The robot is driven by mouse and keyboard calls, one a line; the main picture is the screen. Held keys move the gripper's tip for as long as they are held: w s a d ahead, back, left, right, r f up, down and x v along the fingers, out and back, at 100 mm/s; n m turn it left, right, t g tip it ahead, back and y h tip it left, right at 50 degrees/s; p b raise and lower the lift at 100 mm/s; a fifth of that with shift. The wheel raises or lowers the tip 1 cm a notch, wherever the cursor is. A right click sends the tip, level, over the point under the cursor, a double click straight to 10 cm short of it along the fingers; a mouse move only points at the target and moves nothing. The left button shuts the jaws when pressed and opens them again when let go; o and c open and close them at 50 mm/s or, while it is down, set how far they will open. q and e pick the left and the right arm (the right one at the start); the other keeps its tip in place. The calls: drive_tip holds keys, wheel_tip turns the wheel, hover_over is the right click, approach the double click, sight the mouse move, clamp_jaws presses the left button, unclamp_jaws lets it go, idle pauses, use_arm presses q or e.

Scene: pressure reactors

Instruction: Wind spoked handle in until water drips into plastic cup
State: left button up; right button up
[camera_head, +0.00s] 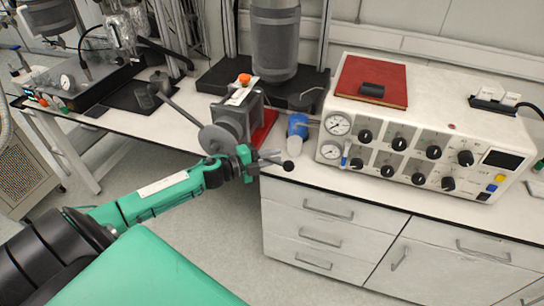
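The spoked handle has a grey round hub (217,139) on the front of a grey block-shaped pump (238,118). One spoke runs up left to a dark knob (160,81); another dark knob (288,165) shows at lower right, by the bench edge. My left gripper (247,163) is at the handle's lower right, overlapping the spoke toward that knob. Whether its fingers are open or shut on the spoke is too small to tell. A small translucent plastic cup (292,150) stands right of the pump, below a blue part (298,124). No water drops are visible. My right gripper is not in view.
A white control box (420,140) with gauges and black knobs stands at right, a red book (372,80) on top. A grey cylindrical vessel (275,40) stands behind the pump. White drawers (325,230) lie below the bench edge. More equipment (80,80) stands at left.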

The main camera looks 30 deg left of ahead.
use_arm(q)
clamp_jaws()
drive_tip(key=shift+f, duration=0.1)
drive_tip(key=shift+f+g+p, duration=0.3)
drive_tip(key=shift+f, duration=0.05)
wheel_tip(320, 180, down, 8)
drive_tip(key=a+m+g+y+p, duration=0.1)
drive_tip(key=m+g+y+p, duration=0.1)
drive_tip(key=m+p, duration=0.1)
drive_tip(key=shift+s+y+p, duration=0.15)
drive_tip(key=shift+y+p, duration=0.15)
drive_tip(key=shift+p, duration=0.05)
drive_tip(key=shift+f, duration=0.1)
drive_tip(key=o, duration=0.5)
unclamp_jaws()
